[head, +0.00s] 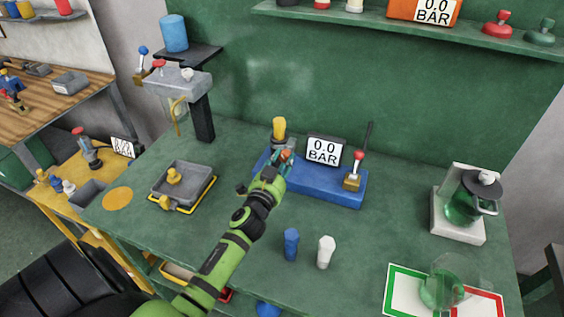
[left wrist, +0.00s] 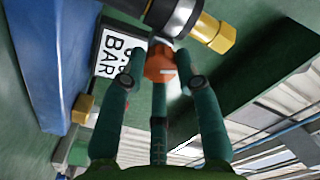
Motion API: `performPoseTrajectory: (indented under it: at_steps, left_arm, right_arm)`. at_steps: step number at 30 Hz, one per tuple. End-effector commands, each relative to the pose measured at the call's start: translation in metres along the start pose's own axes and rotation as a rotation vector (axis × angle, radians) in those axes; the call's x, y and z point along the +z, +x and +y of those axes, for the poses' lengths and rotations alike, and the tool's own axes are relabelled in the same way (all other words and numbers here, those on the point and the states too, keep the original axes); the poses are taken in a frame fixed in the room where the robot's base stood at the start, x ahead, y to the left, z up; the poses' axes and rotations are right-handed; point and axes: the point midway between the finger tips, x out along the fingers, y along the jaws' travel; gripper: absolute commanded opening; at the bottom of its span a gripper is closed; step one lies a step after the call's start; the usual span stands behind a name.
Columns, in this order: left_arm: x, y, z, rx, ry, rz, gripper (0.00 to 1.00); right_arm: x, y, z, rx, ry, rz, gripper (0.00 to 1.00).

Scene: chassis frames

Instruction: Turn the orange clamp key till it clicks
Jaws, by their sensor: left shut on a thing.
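The orange clamp key (left wrist: 160,64) sits between the fingers of my left gripper (left wrist: 158,75) in the left wrist view. The fingers are shut on it, and a short white mark shows on its face. In the head view my left gripper (head: 275,168) reaches the left part of the blue base (head: 318,188), and the key is mostly hidden there. A black collar with a brass hex end (left wrist: 215,33) is right beside the key in the left wrist view. In the head view a yellow-topped fitting (head: 279,129) stands just behind the gripper. My right gripper is not in view.
A gauge (head: 326,149) reading 0.0 BAR and a red-knobbed lever (head: 356,170) stand on the blue base. A blue peg (head: 291,244) and a white peg (head: 326,252) stand in front. A grey tray (head: 184,188) lies left; a glass jug machine (head: 466,205) stands right.

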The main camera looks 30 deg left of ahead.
Motion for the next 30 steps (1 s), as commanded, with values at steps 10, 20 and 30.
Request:
performPoseTrajectory:
  at_steps: [10,20,30]
  left_arm:
    - [-0.0075,0.0021,-0.0035,-0.008,0.208,0.018,0.0]
    - [-0.008,0.0021,-0.0031,-0.008,0.277,0.019,0.0]
    - [-0.0083,0.0021,-0.0029,-0.007,0.28,0.019,0.0]
  right_arm:
    - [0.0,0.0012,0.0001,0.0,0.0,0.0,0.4]
    - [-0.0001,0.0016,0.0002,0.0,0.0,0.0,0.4]
    - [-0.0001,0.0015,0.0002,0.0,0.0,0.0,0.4]
